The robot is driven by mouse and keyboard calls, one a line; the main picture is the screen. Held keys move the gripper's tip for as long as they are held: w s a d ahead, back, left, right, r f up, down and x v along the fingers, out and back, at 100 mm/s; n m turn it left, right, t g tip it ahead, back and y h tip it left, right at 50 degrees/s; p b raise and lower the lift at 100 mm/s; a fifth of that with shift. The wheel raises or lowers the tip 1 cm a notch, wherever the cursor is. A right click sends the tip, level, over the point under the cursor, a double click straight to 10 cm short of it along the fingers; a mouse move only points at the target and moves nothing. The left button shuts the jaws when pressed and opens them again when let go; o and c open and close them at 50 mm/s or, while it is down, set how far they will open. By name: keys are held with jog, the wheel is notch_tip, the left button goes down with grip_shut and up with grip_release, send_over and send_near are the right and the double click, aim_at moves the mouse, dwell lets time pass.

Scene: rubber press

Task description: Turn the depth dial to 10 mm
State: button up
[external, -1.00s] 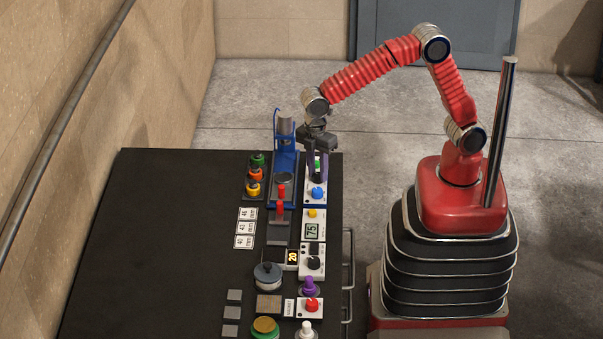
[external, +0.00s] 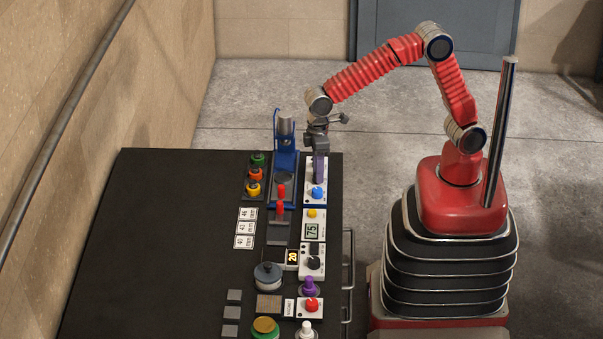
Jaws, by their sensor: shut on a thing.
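My gripper (external: 319,178) points down at the far end of the white panel (external: 323,203) near the table's right edge. The dial's scale and pointer cannot be read.
A blue press stand (external: 285,155) stands close left of my gripper, with a red lever (external: 281,190) in front. A display reading 75 (external: 312,231) is nearer. The table's left part (external: 160,230) is clear.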

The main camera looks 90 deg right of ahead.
jog(key=shift+m, duration=1.6)
jog(key=o, duration=1.1)
jog(key=shift+c, duration=0.2)
notch_tip(320, 180, up, 14)
jog(key=shift+d+f, duration=0.15)
jog(key=shift+d, duration=0.25)
